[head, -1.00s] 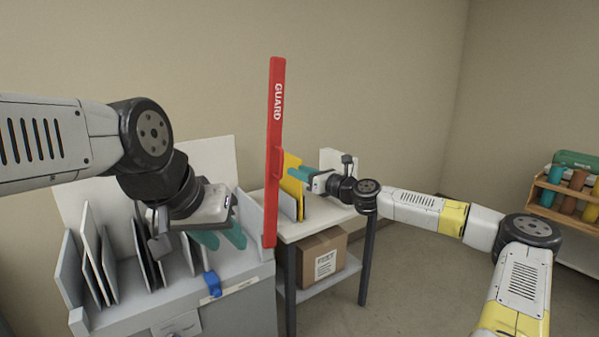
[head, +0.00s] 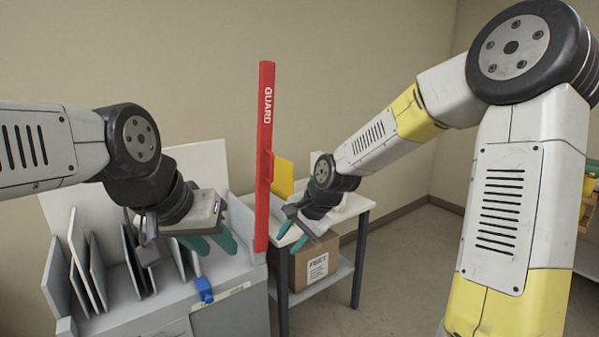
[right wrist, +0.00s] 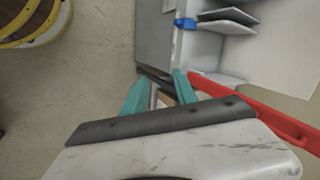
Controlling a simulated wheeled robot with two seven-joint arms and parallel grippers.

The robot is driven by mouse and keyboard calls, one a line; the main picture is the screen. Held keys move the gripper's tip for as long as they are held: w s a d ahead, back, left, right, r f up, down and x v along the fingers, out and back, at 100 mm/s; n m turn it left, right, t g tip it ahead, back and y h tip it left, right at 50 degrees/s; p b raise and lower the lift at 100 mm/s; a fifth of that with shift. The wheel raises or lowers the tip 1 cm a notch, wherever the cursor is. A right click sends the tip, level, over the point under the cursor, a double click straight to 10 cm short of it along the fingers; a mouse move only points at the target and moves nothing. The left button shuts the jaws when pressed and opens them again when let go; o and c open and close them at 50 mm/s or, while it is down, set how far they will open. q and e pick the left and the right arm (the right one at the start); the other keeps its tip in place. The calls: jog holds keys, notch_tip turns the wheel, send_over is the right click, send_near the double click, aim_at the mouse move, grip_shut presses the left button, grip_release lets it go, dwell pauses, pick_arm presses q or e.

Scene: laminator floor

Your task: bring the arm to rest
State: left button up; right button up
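My right gripper (head: 291,235) is in the head view over the front of the small side table (head: 349,207), right of the red guard bar (head: 264,150). Its teal fingers are spread apart with nothing between them; they also show in the right wrist view (right wrist: 155,88). My left gripper (head: 213,243) hangs over the grey cabinet with the slots, at the left. Its teal fingers look apart, and I see nothing held in them. The guard bar stands upright between the two grippers and also shows in the right wrist view (right wrist: 265,112).
The grey cabinet (head: 235,302) holds several upright panels and has a blue clip (head: 204,289) on its front edge. A yellow panel (head: 283,176) stands at the back of the side table. A cardboard box (head: 314,264) sits on its lower shelf. Open floor lies right of the table.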

jog(key=s+d+r+n+t+h, duration=0.1)
jog(key=s+d+r+n, duration=0.2)
jog(key=s+d+r, duration=0.3)
jog(key=s+d+r+n+t+h, duration=0.1)
jog(key=s+d+r+n, duration=0.3)
jog(key=s, duration=1.1)
jog(key=d+r, duration=0.3)
jog(key=d, duration=0.3)
jog(key=shift+d+r+h, duration=0.15)
jog(key=shift+d+h, duration=0.15)
